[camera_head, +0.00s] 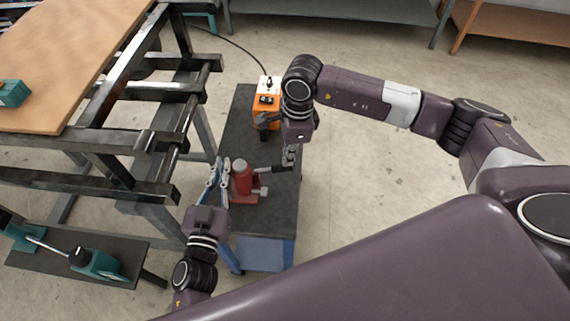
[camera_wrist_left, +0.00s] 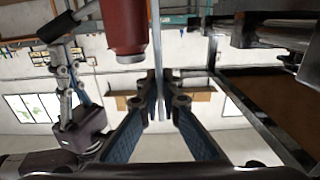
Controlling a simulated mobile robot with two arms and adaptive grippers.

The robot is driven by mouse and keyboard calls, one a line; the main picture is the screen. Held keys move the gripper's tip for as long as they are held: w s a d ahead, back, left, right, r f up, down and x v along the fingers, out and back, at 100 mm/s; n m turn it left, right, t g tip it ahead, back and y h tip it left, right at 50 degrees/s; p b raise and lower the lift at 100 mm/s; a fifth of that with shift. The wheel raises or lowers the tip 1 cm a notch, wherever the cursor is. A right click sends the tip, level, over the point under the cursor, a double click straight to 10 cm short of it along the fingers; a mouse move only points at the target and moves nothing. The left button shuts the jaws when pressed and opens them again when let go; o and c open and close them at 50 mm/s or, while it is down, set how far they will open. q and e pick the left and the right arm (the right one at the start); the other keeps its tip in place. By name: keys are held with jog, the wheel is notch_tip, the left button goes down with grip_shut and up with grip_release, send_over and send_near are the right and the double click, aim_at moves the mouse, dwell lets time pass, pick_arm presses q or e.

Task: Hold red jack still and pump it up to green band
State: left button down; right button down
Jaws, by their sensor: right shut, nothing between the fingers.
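The red jack (camera_head: 241,182) stands upright on the dark cart top (camera_head: 265,222). Its dark lever (camera_head: 270,169) points right. My left gripper (camera_head: 219,172) is just left of the jack body. In the left wrist view the red body (camera_wrist_left: 124,25) is beside the left fingers (camera_wrist_left: 162,92), not between them; those fingers look close together, but their exact opening is unclear. My right gripper (camera_head: 290,157) points down at the outer end of the lever, shut with nothing between its fingers. It also shows in the left wrist view (camera_wrist_left: 68,75). I cannot make out a green band.
An orange box (camera_head: 266,112) with a dark cable stands at the back of the cart. A metal frame (camera_head: 165,150) with a wooden top (camera_head: 75,60) is close on the left. A low shelf (camera_head: 60,262) with green tools is at lower left. Floor right of the cart is clear.

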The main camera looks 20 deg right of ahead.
jog(key=shift+f, duration=0.15)
jog(key=shift+a+f, duration=0.1)
jog(key=shift+f, duration=2.05)
jog(key=shift+s+d+r, duration=0.2)
jog(key=shift+d+r, duration=0.05)
jog(key=shift+d, duration=0.6)
jog(key=shift+s+d+r, duration=0.15)
jog(key=shift+d+r, duration=0.1)
jog(key=shift+d, duration=0.55)
jog(key=shift+r, duration=0.1)
notch_tip(320, 180, up, 12)
send_over(288, 167)
jog(key=d, duration=0.5)
jog(key=shift+a, duration=0.25)
